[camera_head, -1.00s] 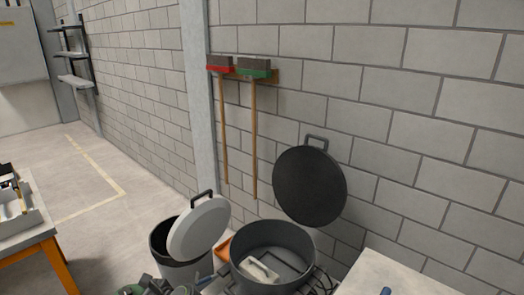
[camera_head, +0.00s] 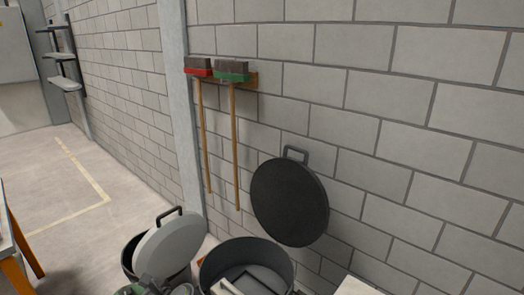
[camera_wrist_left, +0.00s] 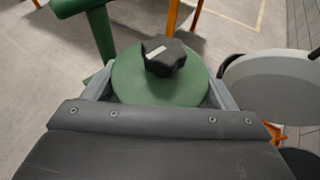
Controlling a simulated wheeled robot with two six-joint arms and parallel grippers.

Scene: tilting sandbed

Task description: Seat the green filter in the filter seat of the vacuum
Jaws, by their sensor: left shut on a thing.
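In the left wrist view my left gripper (camera_wrist_left: 160,88) has its two grey fingers on either side of a round green piece, which looks like the green filter (camera_wrist_left: 133,83). A black star-shaped knob (camera_wrist_left: 163,55) stands on top of it. The fingers are shut on the piece. In the head view only a part of the gripper (camera_head: 152,284) and a bit of green show at the bottom edge. A dark open drum (camera_head: 215,262), perhaps the vacuum, stands right of it; its lower part is cut off. I cannot make out the filter seat. My right gripper is not in view.
A dark round lid (camera_head: 290,203) stands upright behind the drum, near the block wall. A bin with a tilted grey lid (camera_head: 168,248) is left of the drum. A pale surface (camera_head: 358,287) is at lower right. Two brooms (camera_head: 235,140) hang on the wall.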

